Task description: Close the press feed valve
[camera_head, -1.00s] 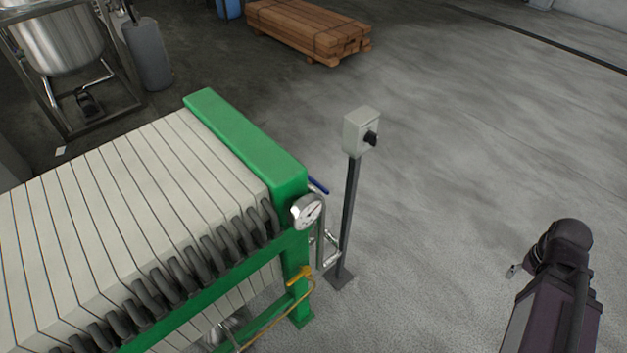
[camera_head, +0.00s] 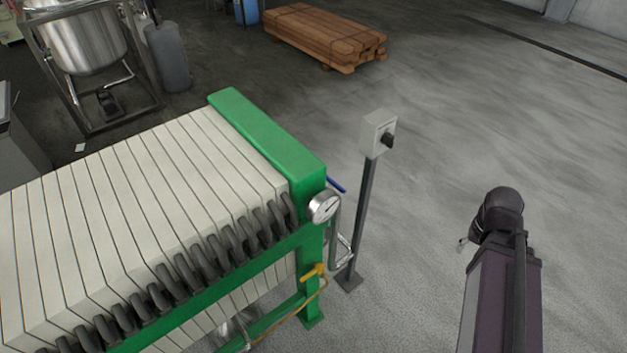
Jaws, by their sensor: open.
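The filter press has a green frame (camera_head: 262,132) and a row of white plates (camera_head: 150,195). At its right end a blue lever (camera_head: 337,184) sticks out behind the frame, and a yellow handle (camera_head: 313,271) sits lower on a brass-coloured pipe. I cannot tell which of these is the feed valve; the valve bodies are mostly hidden. My arm stands at the lower right, over the floor. Only a small tip of my gripper (camera_head: 462,243) shows at the arm's left side, well right of the press and touching nothing.
A grey post with a switch box (camera_head: 378,133) stands just right of the press, between it and my arm. A round gauge (camera_head: 324,206) is on the frame corner. A timber stack (camera_head: 325,38) and a steel tank (camera_head: 85,38) stand behind. The floor at right is clear.

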